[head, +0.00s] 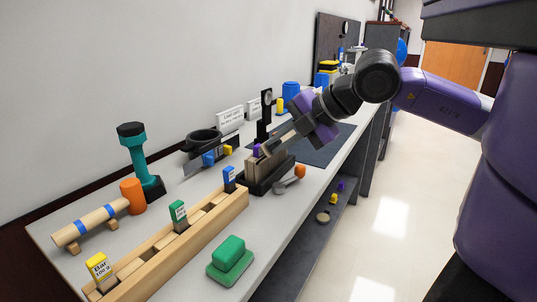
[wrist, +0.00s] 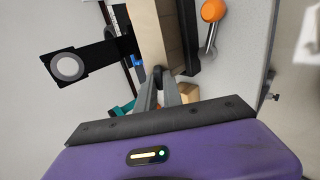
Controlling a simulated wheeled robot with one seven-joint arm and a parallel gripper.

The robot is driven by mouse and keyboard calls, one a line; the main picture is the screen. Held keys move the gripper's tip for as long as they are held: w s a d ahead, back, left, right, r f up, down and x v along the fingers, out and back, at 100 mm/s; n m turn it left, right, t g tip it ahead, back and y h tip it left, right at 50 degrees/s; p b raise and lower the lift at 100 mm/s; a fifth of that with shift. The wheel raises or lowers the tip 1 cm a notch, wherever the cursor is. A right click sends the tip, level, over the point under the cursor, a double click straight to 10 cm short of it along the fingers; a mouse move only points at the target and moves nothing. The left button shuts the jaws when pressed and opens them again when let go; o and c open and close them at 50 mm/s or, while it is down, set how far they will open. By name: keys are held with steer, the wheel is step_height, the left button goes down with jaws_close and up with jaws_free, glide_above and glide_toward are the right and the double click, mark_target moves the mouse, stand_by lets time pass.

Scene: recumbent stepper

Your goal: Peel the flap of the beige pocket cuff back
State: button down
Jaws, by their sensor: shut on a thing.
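The beige pocket cuff (head: 264,167) stands upright in a black base on the bench, with a small purple tab at its top left. In the wrist view its beige face (wrist: 152,35) runs down from the top edge to my fingertips. My gripper (head: 270,147) reaches in from the upper right, its fingertips at the top of the cuff. In the wrist view my gripper (wrist: 157,78) has its fingers close together at the end of the beige face. It appears shut on the flap, but the fingers hide the held part.
A black post with a round head (head: 266,100) stands just behind the cuff. An orange-ended lever (head: 299,171) sticks out at the right. A wooden rack (head: 215,212) with labelled tabs and a green block (head: 230,254) lie nearer. The bench's front edge is close on the right.

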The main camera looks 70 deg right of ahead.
steer(key=b, duration=0.1)
steer(key=t+b, duration=0.1)
steer(key=b, duration=0.1)
steer(key=shift+s+a+f+b, duration=0.15)
steer(key=shift+s+f+b, duration=0.15)
steer(key=shift+s+f, duration=0.1)
steer(key=shift+r, duration=0.1)
steer(key=f+t+b, duration=0.1)
steer(key=b, duration=0.3)
steer(key=shift+s, duration=0.15)
steer(key=shift+s+f+t+b, duration=0.1)
steer(key=shift+t+b, duration=0.3)
steer(key=shift+b, duration=0.4)
steer(key=shift+r, duration=0.2)
